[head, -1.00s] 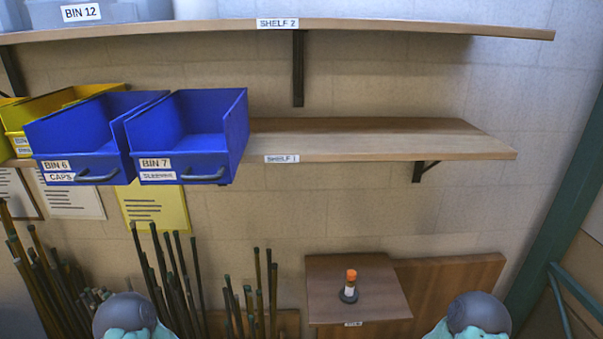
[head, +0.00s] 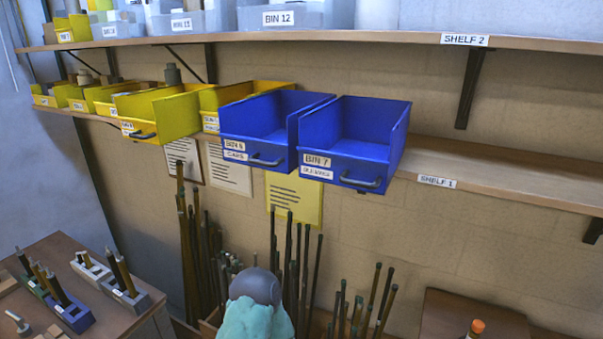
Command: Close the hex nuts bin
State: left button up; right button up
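I cannot read which bin is marked for hex nuts. On the lower shelf, a yellow bin (head: 165,118) with a dark handle sticks out past the shelf edge, and its small labels are too blurred to read. To its right, blue BIN 6 (head: 260,128) and blue BIN 7 (head: 352,145) also stick out, with handles on their fronts; their visible insides look empty. The smaller labels under their numbers are unclear.
Shelf 1 (head: 490,172) is bare right of BIN 7. Shelf 2 (head: 400,37) above holds grey and yellow bins. Upright rods (head: 290,270) stand below the blue bins. A table (head: 60,250) with small holders is at lower left.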

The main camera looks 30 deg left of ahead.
aim_at(160, 116)
jog(key=u, duration=1.95)
